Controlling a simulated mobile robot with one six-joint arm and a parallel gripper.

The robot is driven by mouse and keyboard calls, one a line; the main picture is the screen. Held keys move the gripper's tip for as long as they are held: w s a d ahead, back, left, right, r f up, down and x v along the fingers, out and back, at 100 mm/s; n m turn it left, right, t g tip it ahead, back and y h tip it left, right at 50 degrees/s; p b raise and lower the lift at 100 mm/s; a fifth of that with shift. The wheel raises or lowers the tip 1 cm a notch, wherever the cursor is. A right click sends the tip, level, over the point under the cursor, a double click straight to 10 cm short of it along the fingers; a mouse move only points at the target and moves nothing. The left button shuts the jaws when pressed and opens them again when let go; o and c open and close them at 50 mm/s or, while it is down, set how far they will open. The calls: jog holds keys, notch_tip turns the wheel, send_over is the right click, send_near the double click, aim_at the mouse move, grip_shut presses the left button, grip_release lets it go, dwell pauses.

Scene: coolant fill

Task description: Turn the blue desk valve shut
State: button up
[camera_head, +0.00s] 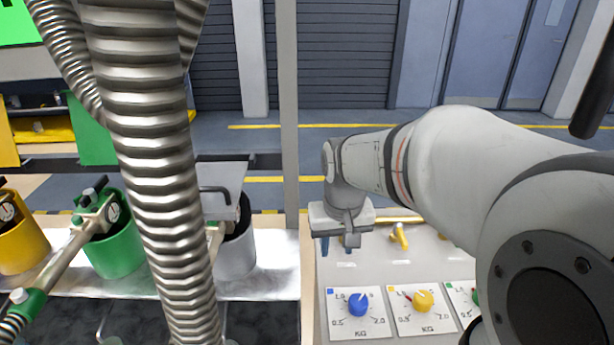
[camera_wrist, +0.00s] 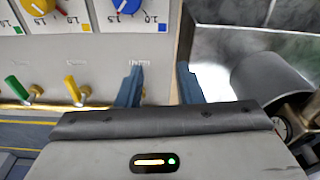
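My gripper (camera_head: 338,245) points down over the left part of the pale desk panel (camera_head: 385,268). Its two blue fingers stand apart with a gap between them, and nothing shows in the gap. In the wrist view my gripper (camera_wrist: 160,84) has one finger over the panel, just below a small printed label, and the other past the panel's edge. The blue desk valve cannot be made out in either view; the gripper may hide it. The yellow valve (camera_head: 400,236) is to the right of the gripper and also shows in the wrist view (camera_wrist: 76,92).
A blue dial (camera_head: 358,303) and a yellow dial (camera_head: 422,301) sit on the panel's near side. A green valve (camera_wrist: 17,88) is beside the yellow one. Left of the panel, a post (camera_head: 289,130) and grey (camera_head: 238,252) and green (camera_head: 115,252) containers stand close by.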

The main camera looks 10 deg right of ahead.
jog(key=shift+m+g, duration=0.6)
jog(key=shift+g, duration=0.1)
jog(key=w+d+p, duration=0.1)
jog(key=w+d, duration=0.1)
jog(key=w, duration=0.1)
jog(key=w+d+f+p, duration=0.1)
jog(key=w+d, duration=0.1)
jog(key=w, duration=0.2)
jog(key=w+d+p, duration=0.1)
jog(key=w+d, duration=0.2)
jog(key=w, duration=0.1)
jog(key=shift+f, duration=0.2)
jog(key=shift+w+d+f, duration=0.1)
jog(key=shift+f, duration=0.55)
notch_tip(320, 180, down, 7)
jog(key=shift+r+p, duration=0.15)
jog(key=shift+p, duration=0.5)
jog(key=shift+c, duration=0.4)
grip_shut()
